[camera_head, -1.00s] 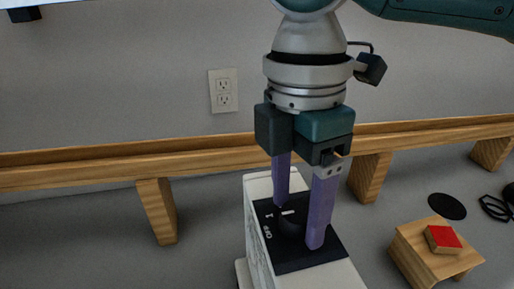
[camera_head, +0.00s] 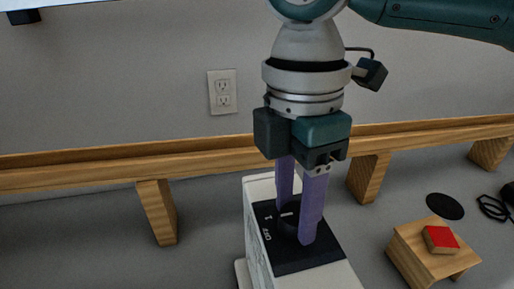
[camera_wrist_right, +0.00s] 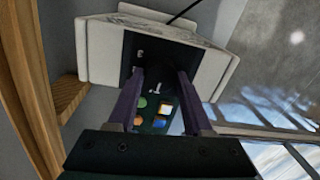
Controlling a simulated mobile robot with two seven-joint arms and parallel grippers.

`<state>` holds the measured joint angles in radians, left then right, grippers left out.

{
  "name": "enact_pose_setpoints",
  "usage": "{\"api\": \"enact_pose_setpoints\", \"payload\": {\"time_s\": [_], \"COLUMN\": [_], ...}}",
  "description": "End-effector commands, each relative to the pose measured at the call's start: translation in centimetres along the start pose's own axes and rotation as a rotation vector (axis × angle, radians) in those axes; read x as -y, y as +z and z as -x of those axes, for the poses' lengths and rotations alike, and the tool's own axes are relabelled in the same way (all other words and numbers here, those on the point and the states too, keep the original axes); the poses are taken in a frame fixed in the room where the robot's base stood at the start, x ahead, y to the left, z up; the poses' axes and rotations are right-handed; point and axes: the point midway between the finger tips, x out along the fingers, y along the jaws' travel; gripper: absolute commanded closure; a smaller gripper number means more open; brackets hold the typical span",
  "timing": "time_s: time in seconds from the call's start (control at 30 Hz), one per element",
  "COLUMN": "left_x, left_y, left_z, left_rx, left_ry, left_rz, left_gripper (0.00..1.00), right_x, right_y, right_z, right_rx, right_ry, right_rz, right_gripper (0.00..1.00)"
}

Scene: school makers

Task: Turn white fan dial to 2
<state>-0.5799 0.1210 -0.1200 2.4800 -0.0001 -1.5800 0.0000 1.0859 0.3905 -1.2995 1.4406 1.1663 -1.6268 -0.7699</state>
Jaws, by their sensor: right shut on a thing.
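The white fan (camera_head: 258,188) has a black control panel (camera_head: 305,263) on top, with a "1" and "OFF" label readable at its left side. The dark dial (camera_head: 288,226) sits on this panel, with a short white mark showing near it. My right gripper (camera_head: 295,225) points down, its two purple fingers shut on the dial from both sides. The fingers hide much of the dial, and I cannot read a "2". In the right wrist view the fan (camera_wrist_right: 100,50) lies beyond the fingers. My left gripper is not in view.
A wooden rail (camera_head: 215,153) with block legs runs along the wall behind the fan. A small wooden stand (camera_head: 405,250) with a red-topped block (camera_head: 440,240) is at right, near a black disc (camera_head: 445,206). A wall outlet (camera_head: 222,92) is above the rail.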

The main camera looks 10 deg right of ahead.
Motion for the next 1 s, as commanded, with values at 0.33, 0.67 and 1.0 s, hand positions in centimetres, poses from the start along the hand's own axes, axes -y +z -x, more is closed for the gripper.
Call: {"api": "enact_pose_setpoints", "payload": {"time_s": [0.33,0.67,1.0], "left_x": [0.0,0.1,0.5], "left_y": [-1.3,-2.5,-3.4], "left_z": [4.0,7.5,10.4], "left_rx": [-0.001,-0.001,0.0], "left_ry": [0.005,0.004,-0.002], "left_rz": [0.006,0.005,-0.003], "left_gripper": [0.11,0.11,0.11], "right_x": [0.1,0.1,0.1], "right_y": [0.0,0.0,0.1], "right_z": [0.7,0.6,0.5], "right_rx": [-0.017,-0.038,-0.059], "right_ry": [-0.007,-0.007,-0.007], "right_rz": [-0.237,-0.55,-0.872], "right_gripper": [1.0,1.0,1.0]}}
